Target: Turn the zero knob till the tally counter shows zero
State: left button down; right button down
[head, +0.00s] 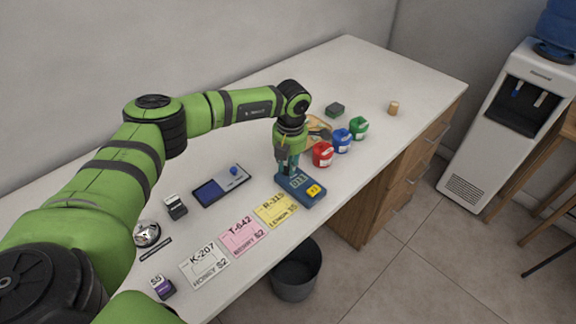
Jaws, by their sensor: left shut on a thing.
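The tally counter (311,198) is a dark blue box near the front edge of the white counter. It has a small display (299,181) with digits too small to read surely, and a yellow patch (314,190) at its near right end. My left gripper (287,171) points down over the counter's far left end and is shut there on the zero knob, which the fingers hide. My right gripper is not in view.
Red (322,154), blue (341,141) and green (359,128) containers stand close behind on the right. Yellow (276,209), pink (243,237) and white (204,266) cards lie to the left, with a blue-grey device (221,186) behind them. A dark bin (296,270) stands on the floor.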

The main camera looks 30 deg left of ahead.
pick_arm(q)
jog(key=m+b, duration=0.5)
jog(key=m, duration=0.2)
jog(key=shift+f, duration=0.2)
jog(key=m+b, duration=0.2)
jog(key=m, duration=0.1)
jog(key=shift+m+h, duration=0.3)
jog(key=shift+m, duration=0.1)
jog(key=shift+a+r+m+b, duration=0.15)
jog(key=shift+m+b, duration=0.6)
jog(key=shift+m, duration=0.85)
jog(key=c, duration=1.1)
grip_release()
